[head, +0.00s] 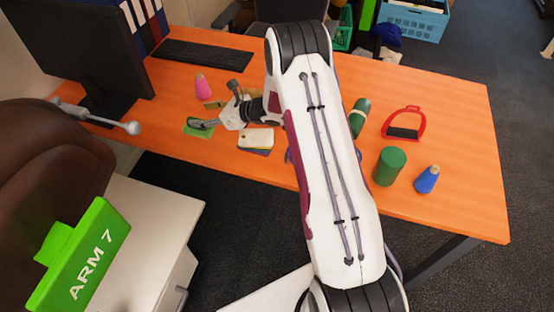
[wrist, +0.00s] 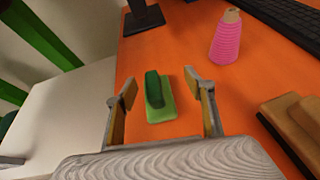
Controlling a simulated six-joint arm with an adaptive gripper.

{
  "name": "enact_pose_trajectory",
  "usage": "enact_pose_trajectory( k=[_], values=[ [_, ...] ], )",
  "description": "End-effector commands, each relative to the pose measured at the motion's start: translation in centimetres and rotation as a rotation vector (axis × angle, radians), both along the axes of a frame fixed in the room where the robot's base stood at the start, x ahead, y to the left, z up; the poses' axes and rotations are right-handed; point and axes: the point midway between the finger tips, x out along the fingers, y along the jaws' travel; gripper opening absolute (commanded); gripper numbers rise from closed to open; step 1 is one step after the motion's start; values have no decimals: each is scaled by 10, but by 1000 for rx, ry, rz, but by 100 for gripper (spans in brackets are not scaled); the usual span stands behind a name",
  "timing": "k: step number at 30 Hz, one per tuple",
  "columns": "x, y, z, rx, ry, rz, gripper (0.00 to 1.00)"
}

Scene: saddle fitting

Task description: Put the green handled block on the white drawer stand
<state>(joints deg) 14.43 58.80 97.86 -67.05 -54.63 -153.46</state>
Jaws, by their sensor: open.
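The green handled block (wrist: 162,112) lies on the orange desk, its darker green handle upward. It sits between my gripper's two spread fingers (wrist: 161,86) in the wrist view, with bare desk showing on both sides. In the head view the block (head: 193,131) is partly hidden by my gripper (head: 203,124), which is open and empty above it. I cannot tell the exact height. The white drawer stand (head: 150,222) stands left of the desk, lower in the head view; its pale top (wrist: 62,120) is at the left in the wrist view.
A pink cone (wrist: 226,40) and wooden blocks (wrist: 292,125) are near my gripper. A monitor (head: 75,45) and keyboard (head: 200,56) are behind. A green ARM 7 sign (head: 80,255) is beside the stand top's clear part. A green cylinder (head: 389,166) stands far right.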

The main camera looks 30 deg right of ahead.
Motion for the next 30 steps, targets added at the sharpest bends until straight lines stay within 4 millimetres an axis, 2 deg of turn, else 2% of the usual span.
enact_pose_trajectory(
  k=[8,15,23,30],
  values=[
    [14,-20,53,71,110,-205,53],
    [16,-41,105,180,216,-430,53],
    [3,-62,159,340,315,-681,53],
    [-22,-78,206,521,392,-906,53]
  ],
)
